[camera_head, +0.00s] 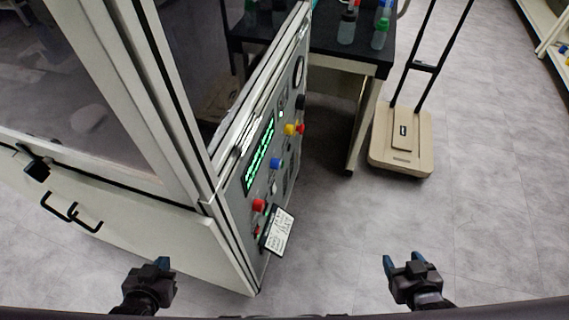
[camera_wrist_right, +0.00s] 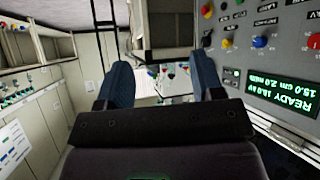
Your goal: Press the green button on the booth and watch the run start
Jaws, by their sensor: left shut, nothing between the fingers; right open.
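The booth (camera_head: 110,220) stands at the left in the head view, with a grey control panel (camera_head: 250,178) on its right side. The panel has a lit green display (camera_head: 259,152) and red, blue and yellow controls. In the right wrist view the display (camera_wrist_right: 281,90) is upside down and includes "READY". A small green spot (camera_wrist_right: 236,73) shows beside it; I cannot tell whether it is the green button. My left gripper (camera_head: 161,263) is shut and empty before the booth. My right gripper (camera_head: 403,260) is open and empty, right of the panel and apart from it.
A card (camera_head: 278,231) sticks out from the panel's lower end. A black-topped table (camera_head: 345,56) with bottles stands behind the booth. A beige wheeled platform (camera_head: 401,145) with a black handle stands right of it. The floor (camera_head: 340,220) between booth and right gripper is clear.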

